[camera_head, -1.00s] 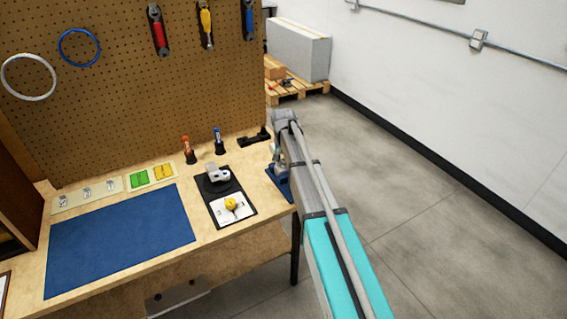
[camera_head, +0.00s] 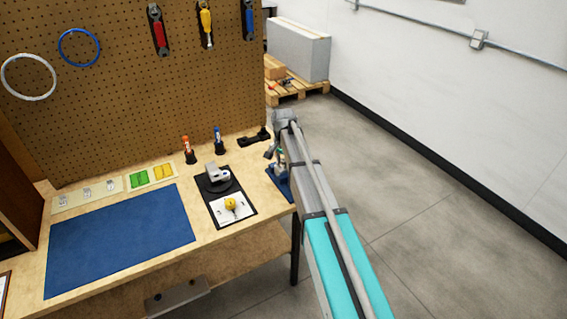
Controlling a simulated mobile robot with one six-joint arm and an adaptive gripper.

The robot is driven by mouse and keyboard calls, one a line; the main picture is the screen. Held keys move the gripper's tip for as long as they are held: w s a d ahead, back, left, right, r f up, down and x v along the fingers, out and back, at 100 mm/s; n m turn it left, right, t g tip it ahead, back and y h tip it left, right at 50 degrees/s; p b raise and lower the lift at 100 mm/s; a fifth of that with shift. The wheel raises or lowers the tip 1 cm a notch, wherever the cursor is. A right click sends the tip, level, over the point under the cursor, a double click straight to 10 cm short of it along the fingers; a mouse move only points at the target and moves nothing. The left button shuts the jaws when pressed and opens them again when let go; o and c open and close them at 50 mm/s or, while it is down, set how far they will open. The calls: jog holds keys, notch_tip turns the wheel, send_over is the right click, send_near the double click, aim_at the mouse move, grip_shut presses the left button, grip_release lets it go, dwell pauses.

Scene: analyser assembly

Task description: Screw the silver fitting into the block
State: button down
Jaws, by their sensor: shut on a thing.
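My gripper (camera_head: 270,152) is at the far end of my arm, over the right edge of the bench, at a small blue tray (camera_head: 284,190). It shows small and partly hidden behind my arm. It is shut on a small piece, which I take to be the silver fitting; the piece itself is too small and covered to make out. A pale and greenish shape (camera_head: 281,156) shows beside the gripper above the blue tray. I cannot tell whether this is the block, nor whether the fitting touches it.
A grey device (camera_head: 217,174) and a white plate with a yellow knob (camera_head: 231,203) sit on a black mat.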

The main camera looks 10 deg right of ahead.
jog(key=shift+m, duration=2)
jog(key=shift+c, duration=1)
grip_release()
jog(key=shift+o, duration=1)
jog(key=shift+r+p, duration=2.5)
